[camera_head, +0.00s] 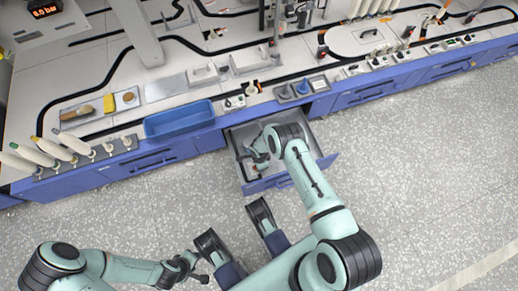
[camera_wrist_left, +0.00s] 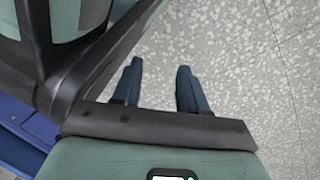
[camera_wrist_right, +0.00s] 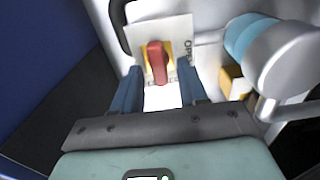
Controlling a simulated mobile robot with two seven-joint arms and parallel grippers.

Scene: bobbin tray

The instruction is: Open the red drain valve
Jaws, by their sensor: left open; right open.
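The red drain valve handle (camera_wrist_right: 157,62) shows in the right wrist view, on a yellow base with a white lettered plate (camera_wrist_right: 160,30) behind it. Its long side runs roughly up and down in that view. My right gripper (camera_wrist_right: 157,80) is open, with one blue finger on each side of the handle; I cannot tell whether either touches it. In the head view my right arm reaches into the open drawer (camera_head: 328,160), and the valve cannot be made out there. My left gripper (camera_wrist_left: 160,72) is open and empty above the speckled floor.
A pale blue and white rounded part (camera_wrist_right: 285,55) stands close at the right in the right wrist view. The drawer sits under the bench, beside a blue tray (camera_head: 180,119). Several bottles stand in a rack (camera_head: 85,157) at left. Floor (camera_head: 430,170) at right is clear.

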